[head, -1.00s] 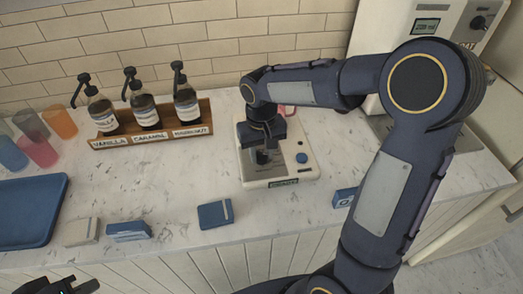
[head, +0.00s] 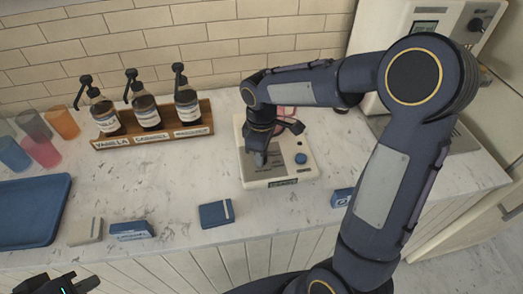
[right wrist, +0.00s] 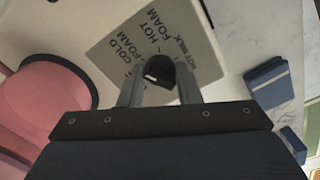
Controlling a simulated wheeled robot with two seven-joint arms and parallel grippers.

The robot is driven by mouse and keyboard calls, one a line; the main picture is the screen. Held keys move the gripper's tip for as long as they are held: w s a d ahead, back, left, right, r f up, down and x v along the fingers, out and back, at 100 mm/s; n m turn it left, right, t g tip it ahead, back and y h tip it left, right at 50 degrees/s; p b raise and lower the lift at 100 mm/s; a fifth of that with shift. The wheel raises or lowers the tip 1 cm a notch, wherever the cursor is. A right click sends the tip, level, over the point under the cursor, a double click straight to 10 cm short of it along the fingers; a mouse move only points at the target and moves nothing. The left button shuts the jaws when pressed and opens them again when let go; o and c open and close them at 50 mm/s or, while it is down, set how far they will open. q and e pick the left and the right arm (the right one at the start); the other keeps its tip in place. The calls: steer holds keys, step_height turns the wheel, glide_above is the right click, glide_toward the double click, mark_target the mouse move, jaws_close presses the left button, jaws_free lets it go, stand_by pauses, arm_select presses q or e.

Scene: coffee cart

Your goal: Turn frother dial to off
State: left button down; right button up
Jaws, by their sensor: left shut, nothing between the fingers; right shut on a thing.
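The dark dial (right wrist: 160,68) has a white mark and sits between the fingers of my right gripper (right wrist: 160,85). The gripper is shut on it, pointing down over the frother in the head view (head: 260,158). No off label is readable. My left gripper (head: 78,285) is shut and empty at the bottom left.
A pink pitcher (right wrist: 45,90) stands beside the label plate. Syrup bottles (head: 148,113) stand in a wooden rack (head: 165,138) left of the frother. Small boxes (head: 216,213) lie along the front edge. Cups (head: 60,121) and a blue tray (head: 32,205) are at the left.

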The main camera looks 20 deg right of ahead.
steer(key=n+p, duration=0.1)
steer(key=n, duration=0.5)
steer(key=shift+r+p, duration=0.15)
steer(key=shift+p, duration=0.15)
steer(key=n+p, duration=0.1)
steer(key=n, duration=0.5)
steer(key=shift+w+p, duration=0.1)
steer(key=shift+p, duration=0.3)
steer(key=o, duration=1)
steer(key=shift+c, duration=0.2)
step_height(320, 180, up, 8)
steer(key=shift+f, duration=0.2)
